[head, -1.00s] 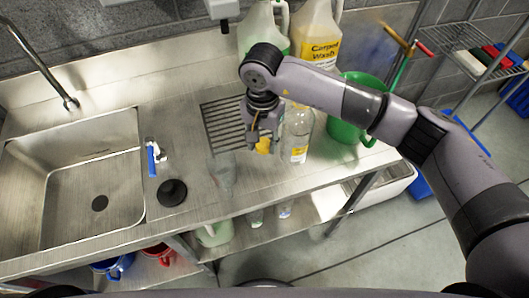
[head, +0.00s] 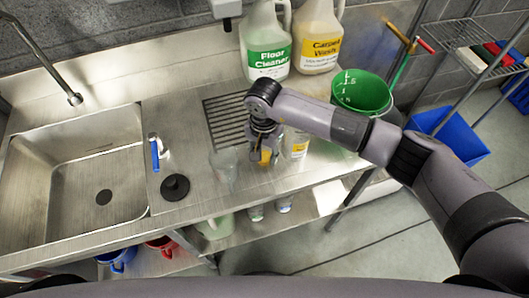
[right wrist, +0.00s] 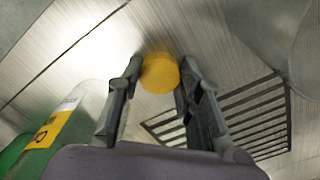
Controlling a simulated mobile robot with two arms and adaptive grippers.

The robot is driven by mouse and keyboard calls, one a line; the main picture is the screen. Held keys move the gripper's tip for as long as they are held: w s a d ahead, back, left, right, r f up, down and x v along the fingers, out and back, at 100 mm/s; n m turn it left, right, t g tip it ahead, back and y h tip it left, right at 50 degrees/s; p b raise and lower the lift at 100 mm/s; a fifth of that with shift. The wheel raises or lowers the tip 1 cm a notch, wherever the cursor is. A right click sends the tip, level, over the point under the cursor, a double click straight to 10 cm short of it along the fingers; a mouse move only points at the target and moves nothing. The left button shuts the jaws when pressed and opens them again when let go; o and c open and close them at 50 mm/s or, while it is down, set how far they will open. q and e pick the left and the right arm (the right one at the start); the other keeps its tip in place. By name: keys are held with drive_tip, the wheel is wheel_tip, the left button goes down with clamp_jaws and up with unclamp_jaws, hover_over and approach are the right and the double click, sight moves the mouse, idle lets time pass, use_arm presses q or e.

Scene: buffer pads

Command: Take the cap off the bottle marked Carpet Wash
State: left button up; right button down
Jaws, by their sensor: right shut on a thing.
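The large jug marked Carpet Wash (head: 318,57) stands upright at the back of the counter in the head view, with a yellow label. Its top is cut off by the picture edge, so I cannot tell how its cap stands. My right gripper (head: 265,150) is low over the counter, in front of and left of that jug. In the right wrist view, the right gripper (right wrist: 158,80) is shut on a round yellow thing (right wrist: 159,73), which may be a cap; it shows small in the head view (head: 265,157). My left gripper is not in view.
The Floor Cleaner jug (head: 268,55) stands left of the Carpet Wash jug. A green bucket (head: 362,92) is to the right. A clear bottle with a yellow label (head: 298,148) and a clear vessel (head: 225,166) stand near my right gripper. The sink (head: 75,170) is at the left.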

sight(264, 156)
drive_tip(key=c, duration=1.1)
unclamp_jaws()
drive_tip(key=shift+r+p, duration=0.25)
drive_tip(key=shift+p, duration=0.05)
wheel_tip(264, 156, up, 12)
drive_tip(key=b, duration=0.4)
drive_tip(key=shift+f, duration=0.1)
drive_tip(key=shift+f, duration=0.1)
